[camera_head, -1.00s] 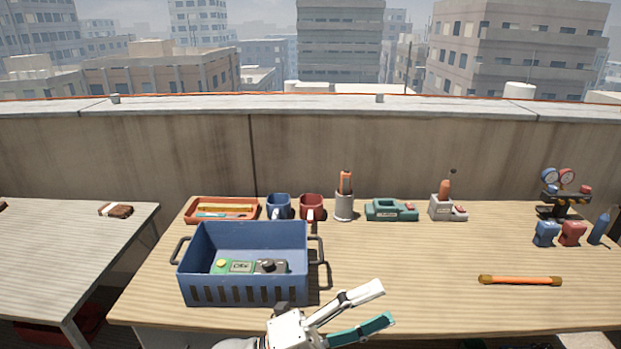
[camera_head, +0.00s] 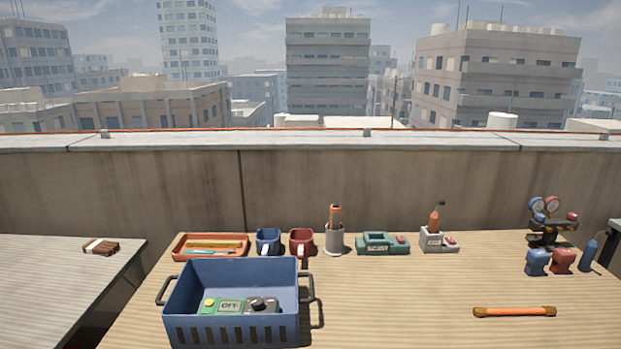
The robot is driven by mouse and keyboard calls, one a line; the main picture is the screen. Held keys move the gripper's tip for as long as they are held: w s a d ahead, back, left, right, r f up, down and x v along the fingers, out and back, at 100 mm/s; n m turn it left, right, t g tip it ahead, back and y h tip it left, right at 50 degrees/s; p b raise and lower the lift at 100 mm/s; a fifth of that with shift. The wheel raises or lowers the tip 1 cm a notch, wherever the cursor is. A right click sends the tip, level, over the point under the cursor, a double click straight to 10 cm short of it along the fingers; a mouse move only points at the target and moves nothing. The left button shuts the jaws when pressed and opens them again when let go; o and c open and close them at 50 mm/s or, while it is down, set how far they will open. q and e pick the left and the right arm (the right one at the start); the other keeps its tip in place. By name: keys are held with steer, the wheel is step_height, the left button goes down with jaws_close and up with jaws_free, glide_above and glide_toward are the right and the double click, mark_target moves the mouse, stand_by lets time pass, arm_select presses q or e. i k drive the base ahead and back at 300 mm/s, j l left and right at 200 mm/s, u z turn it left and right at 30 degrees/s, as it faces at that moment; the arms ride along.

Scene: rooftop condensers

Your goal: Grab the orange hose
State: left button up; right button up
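The orange hose (camera_head: 514,312) is a short, straight orange piece with darker ends. It lies flat and alone on the right part of the wooden table (camera_head: 410,305). Neither of my grippers shows in the head view, so nothing is seen touching the hose.
A blue crate (camera_head: 240,328) holding small devices stands at the table's left. Behind it are an orange tray (camera_head: 211,257), a blue mug (camera_head: 268,241) and a red mug (camera_head: 301,243). A gauge set (camera_head: 546,225) stands back right. The table between crate and hose is clear.

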mark_target(550, 310)
steer(key=z, duration=1.4)
steer(key=u, duration=0.35)
steer(key=i+l+u, duration=0.15)
steer(key=l+u, duration=0.2)
steer(key=i+l+u, duration=0.1)
steer(key=l+u, duration=0.25)
steer(key=l, duration=0.15)
steer(key=l+u, duration=0.3)
steer(key=l, duration=0.65)
steer(key=l+u, duration=0.15)
steer(key=l, duration=1.85)
steer(key=i, duration=0.05)
